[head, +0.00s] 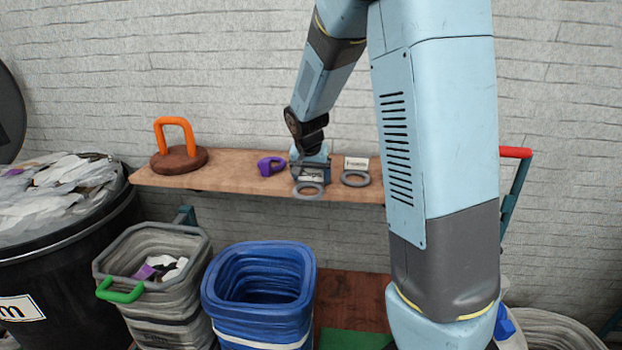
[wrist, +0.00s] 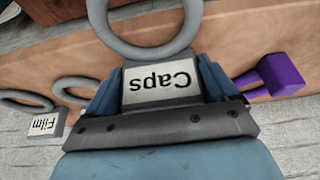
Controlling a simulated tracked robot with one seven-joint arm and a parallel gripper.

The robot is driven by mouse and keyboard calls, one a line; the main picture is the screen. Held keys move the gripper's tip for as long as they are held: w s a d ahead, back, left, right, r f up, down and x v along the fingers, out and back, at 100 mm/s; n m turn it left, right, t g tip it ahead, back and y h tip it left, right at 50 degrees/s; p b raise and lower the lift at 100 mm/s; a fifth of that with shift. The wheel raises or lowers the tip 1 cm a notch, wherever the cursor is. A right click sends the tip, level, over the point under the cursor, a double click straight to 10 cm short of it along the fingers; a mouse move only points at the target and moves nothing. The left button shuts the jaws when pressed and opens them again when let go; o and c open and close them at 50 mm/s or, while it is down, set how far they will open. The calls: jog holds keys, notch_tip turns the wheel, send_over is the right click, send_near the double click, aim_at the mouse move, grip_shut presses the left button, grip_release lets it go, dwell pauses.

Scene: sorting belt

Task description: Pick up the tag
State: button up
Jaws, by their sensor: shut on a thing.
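A tag with a white label reading "Caps" and a grey ring sits between the fingers of my gripper (wrist: 163,85). The tag's label (wrist: 160,83) appears upside down in the wrist view, and its ring (wrist: 145,50) reaches past the fingertips. In the head view my gripper (head: 311,168) is low at the middle of the wooden shelf, and the Caps tag (head: 309,190) shows at its front edge. The gripper is shut on this tag. A second tag, reading "Film" (wrist: 44,125), lies beside it; it also shows in the head view (head: 355,178).
A purple piece (head: 271,166) lies left of my gripper on the shelf (head: 230,176). An orange handle on a brown disc (head: 180,158) stands farther left. Below are a blue bin (head: 260,315), a grey bin (head: 170,310) and a full black bin (head: 75,270).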

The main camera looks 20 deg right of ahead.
notch_tip(320, 180, up, 3)
jog(key=shift+r, duration=0.15)
jog(key=s+r, duration=0.9)
jog(key=s, duration=0.5)
jog(key=shift+r, duration=0.35)
jog(key=shift+s, duration=0.1)
